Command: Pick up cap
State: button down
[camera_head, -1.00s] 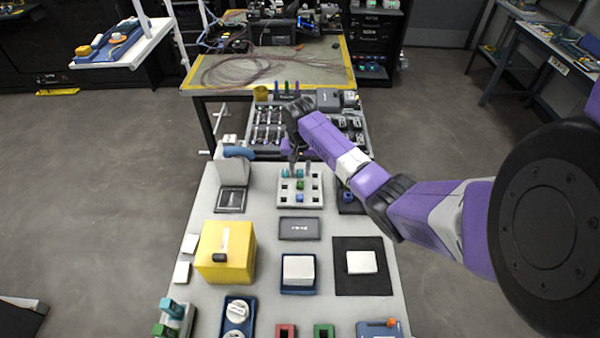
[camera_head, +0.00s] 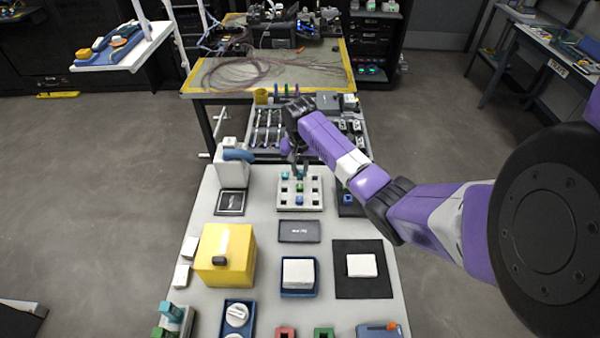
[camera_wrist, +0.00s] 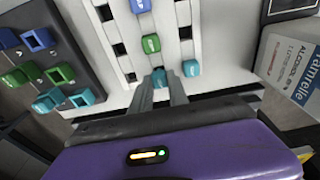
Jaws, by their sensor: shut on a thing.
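A white block with square holes (camera_head: 287,205) stands on the grey table and holds small coloured caps. In the wrist view, my gripper (camera_wrist: 162,84) is shut on a teal cap (camera_wrist: 159,75) at the near edge of the white block (camera_wrist: 118,75). The fingers partly hide this cap, and I cannot tell whether it is clear of its hole. A second teal cap (camera_wrist: 191,68) sits just to the right. A green cap (camera_wrist: 151,44) and a blue cap (camera_wrist: 140,5) sit farther along. In the head view, my gripper (camera_head: 299,172) is over the block's far edge.
A dark holder (camera_wrist: 70,55) with several blue, green and teal hollow pieces lies left in the wrist view. A white labelled box (camera_wrist: 290,70) stands to the right. In the head view, a yellow box (camera_head: 225,255) and a grey plate (camera_head: 300,231) are nearer.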

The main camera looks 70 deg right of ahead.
aim_at(300, 171)
notch_tip(300, 171, up, 19)
jog(key=p, duration=0.3)
jog(key=shift+f, duration=0.2)
